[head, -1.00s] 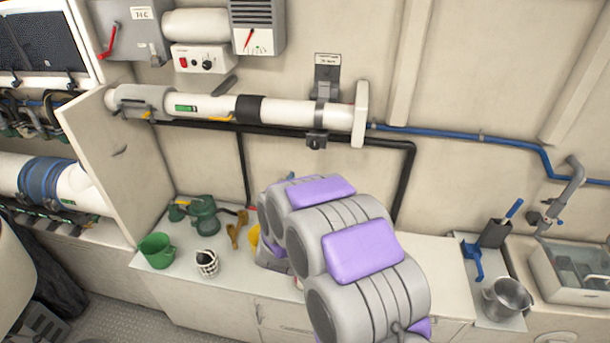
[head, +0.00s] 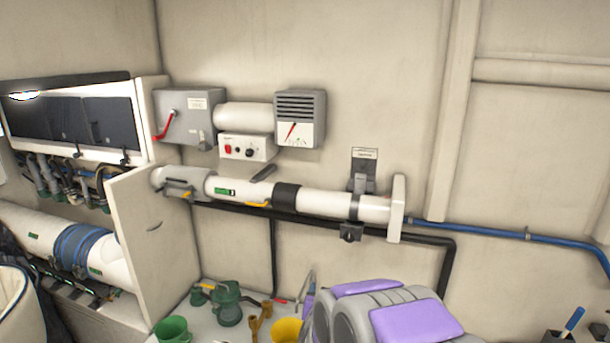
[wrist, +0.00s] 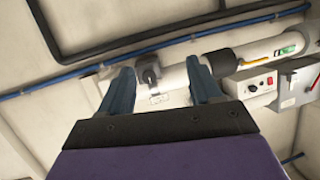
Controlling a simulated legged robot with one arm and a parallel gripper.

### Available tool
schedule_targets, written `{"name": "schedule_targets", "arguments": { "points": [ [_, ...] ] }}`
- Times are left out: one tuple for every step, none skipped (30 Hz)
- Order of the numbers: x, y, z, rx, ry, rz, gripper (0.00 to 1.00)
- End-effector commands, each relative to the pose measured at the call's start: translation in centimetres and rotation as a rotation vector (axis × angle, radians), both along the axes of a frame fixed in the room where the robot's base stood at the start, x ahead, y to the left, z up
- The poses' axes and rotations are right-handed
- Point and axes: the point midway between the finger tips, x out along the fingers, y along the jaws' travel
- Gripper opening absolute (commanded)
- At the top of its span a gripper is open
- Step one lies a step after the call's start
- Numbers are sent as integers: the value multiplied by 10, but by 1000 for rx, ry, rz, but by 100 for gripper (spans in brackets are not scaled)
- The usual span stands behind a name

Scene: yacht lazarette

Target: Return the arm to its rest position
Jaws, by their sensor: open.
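My gripper (wrist: 160,86) shows in the wrist view with its two dark blue fingers spread apart and nothing between them. Beyond the fingers, at some distance, are the wall and a white pipe (wrist: 175,78). In the head view my grey and purple arm fills the bottom centre right, in front of the counter. The fingers cannot be made out clearly there.
A counter below the pipe holds a green mug (head: 172,330), a green pump-like item (head: 228,305), a brown fitting (head: 257,322) and a yellow cup (head: 287,330), close left of my arm. A wall gauge box (head: 299,118) and blue pipe (head: 480,230) are above.

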Motion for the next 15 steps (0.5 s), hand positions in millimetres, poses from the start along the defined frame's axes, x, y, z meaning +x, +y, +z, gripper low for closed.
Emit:
{"name": "schedule_targets", "arguments": {
  "points": [
    [-8, 3, -8, 27, 47, 30, 64],
    [-14, 5, -11, 40, 80, 49, 64],
    [-22, 9, -15, 57, 123, 77, 64],
    [-30, 11, -18, 68, 159, 96, 64],
    [-38, 13, -23, 78, 195, 115, 64],
    [-48, 15, -26, 89, 240, 139, 64],
    [-57, 16, -29, 96, 272, 157, 64],
    [-67, 17, -34, 102, 311, 173, 64],
    [-80, 18, -38, 108, 359, 197, 64],
    [-90, 19, -40, 113, 391, 211, 64],
    [-101, 18, -44, 115, 430, 225, 64],
    [-117, 18, -50, 119, 481, 242, 64],
    [-128, 17, -52, 118, 515, 255, 64],
    [-140, 15, -55, 118, 551, 266, 64],
    [-158, 13, -61, 117, 605, 279, 64]
  ]
}}
